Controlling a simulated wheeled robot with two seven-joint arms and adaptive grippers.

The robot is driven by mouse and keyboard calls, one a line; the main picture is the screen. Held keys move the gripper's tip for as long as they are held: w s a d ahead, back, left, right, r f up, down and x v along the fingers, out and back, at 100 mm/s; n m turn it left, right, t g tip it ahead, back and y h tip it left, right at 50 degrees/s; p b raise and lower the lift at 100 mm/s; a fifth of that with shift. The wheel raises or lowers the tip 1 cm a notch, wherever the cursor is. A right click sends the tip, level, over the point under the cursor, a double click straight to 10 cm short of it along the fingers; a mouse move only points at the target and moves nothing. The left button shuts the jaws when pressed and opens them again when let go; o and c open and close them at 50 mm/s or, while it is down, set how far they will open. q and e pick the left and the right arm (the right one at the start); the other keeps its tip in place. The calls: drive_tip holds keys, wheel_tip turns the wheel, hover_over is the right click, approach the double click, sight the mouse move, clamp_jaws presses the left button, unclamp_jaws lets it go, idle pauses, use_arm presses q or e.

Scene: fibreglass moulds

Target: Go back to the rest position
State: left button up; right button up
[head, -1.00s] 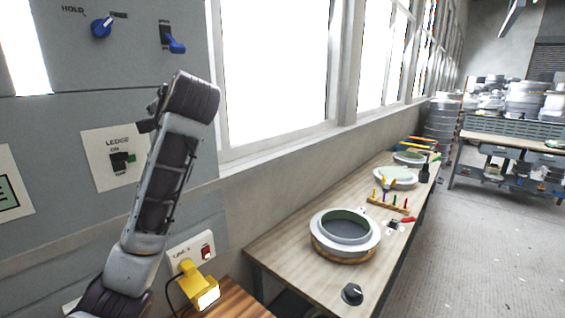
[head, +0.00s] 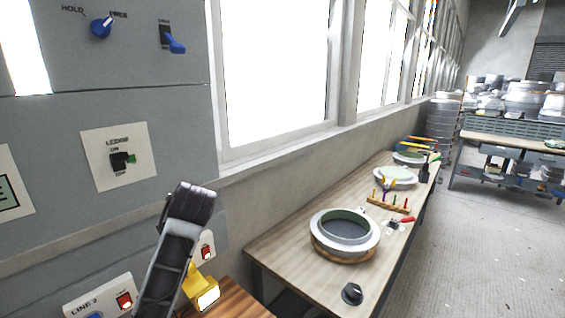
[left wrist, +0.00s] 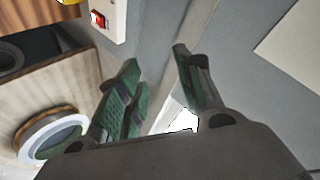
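My left arm (head: 178,255) rises from the bottom edge in the head view, in front of the grey control panel (head: 60,225). Its fingers cannot be made out there. In the left wrist view my left gripper (left wrist: 157,62) has its green-padded fingers spread apart, with nothing between them. The fingers lie in front of grey panel surfaces and do not visibly hold anything. My right gripper is in neither view.
The panel carries a blue knob (head: 102,27), a blue toggle (head: 174,43) and a ledge switch (head: 122,160). A yellow plug (head: 203,290) sits close beside my arm. The wooden bench (head: 290,243) holds a ring mould (head: 345,232) and tools. Floor is clear at right.

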use_arm(q)
drive_tip(key=s+d+f+g+h, duration=0.1)
drive_tip(key=s+f+g+h, duration=0.1)
drive_tip(key=s+f, duration=1)
drive_tip(key=s+d+f+g+h, duration=0.25)
drive_tip(key=s+f, duration=0.45)
drive_tip(key=f, duration=0.9)
drive_tip(key=s+f+n+g+h, duration=0.15)
drive_tip(key=s+f, duration=0.35)
drive_tip(key=s, duration=0.8)
wheel_tip(320, 180, down, 34)
drive_tip(key=s+g, duration=0.2)
drive_tip(key=s, duration=0.1)
drive_tip(key=s+a+f, duration=0.2)
drive_tip(key=s+f, duration=0.8)
drive_tip(key=s, duration=0.1)
drive_tip(key=s+a+f+g+b, duration=0.1)
drive_tip(key=s+a+f, duration=0.1)
drive_tip(key=s+f, duration=0.8)
drive_tip(key=shift+s+f+y, duration=0.3)
drive_tip(key=shift+s, duration=0.15)
drive_tip(key=shift+d, duration=0.1)
